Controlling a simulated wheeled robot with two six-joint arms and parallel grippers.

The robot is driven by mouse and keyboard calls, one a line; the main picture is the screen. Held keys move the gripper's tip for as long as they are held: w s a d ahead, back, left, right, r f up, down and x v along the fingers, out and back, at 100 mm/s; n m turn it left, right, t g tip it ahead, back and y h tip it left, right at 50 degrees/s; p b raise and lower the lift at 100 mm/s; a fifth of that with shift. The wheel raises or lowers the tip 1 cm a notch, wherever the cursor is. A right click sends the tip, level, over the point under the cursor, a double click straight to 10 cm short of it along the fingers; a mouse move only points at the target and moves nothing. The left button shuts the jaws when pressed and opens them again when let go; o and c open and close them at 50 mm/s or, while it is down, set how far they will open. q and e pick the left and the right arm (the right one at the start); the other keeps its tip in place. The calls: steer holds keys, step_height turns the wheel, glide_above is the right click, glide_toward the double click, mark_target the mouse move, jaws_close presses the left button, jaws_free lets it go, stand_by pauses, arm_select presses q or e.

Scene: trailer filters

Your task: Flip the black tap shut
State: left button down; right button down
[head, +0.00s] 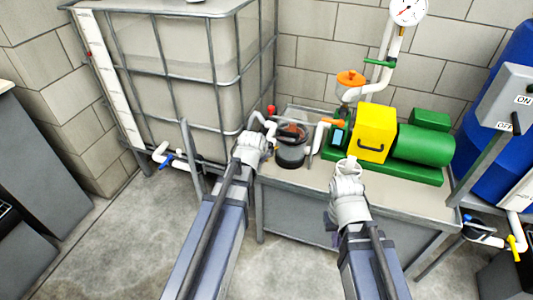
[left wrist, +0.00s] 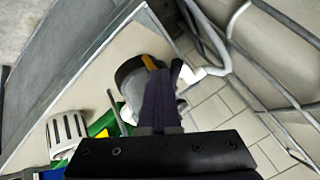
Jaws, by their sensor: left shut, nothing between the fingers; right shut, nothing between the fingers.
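My left gripper (head: 262,143) is at the table's left end, beside the dark-topped filter bowl (head: 291,153). In the left wrist view its dark fingers (left wrist: 160,85) are shut and empty, overlapping the bowl (left wrist: 130,88); contact cannot be told. My right gripper (head: 347,164) is shut and empty in front of the yellow pump part, well left of the dark piece.
The green pump (head: 425,145) and yellow cover (head: 376,128) stand on the grey table (head: 285,178). A caged tank (head: 180,75) is behind left, with a blue tap (head: 166,160). A yellow tap (head: 514,248) and switch box (head: 507,98) are at right. Floor in front is clear.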

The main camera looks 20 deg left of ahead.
arm_select(q)
steer(key=a+m+h, duration=0.1)
steer(key=m, duration=0.1)
steer(key=w+a+m+h, duration=0.1)
steer(key=m+h, duration=0.1)
steer(key=shift+w+a+m, duration=0.1)
steer(key=shift+a+m, duration=0.2)
steer(key=shift+a, duration=0.05)
steer(key=m+h, duration=0.1)
steer(key=w+a+m+g+h, duration=0.1)
steer(key=m, duration=0.1)
steer(key=m+h, duration=0.1)
steer(key=shift+w+a+g, duration=0.3)
steer(key=shift+w+a, duration=0.1)
steer(key=shift+w, duration=0.05)
stand_by(0.3)
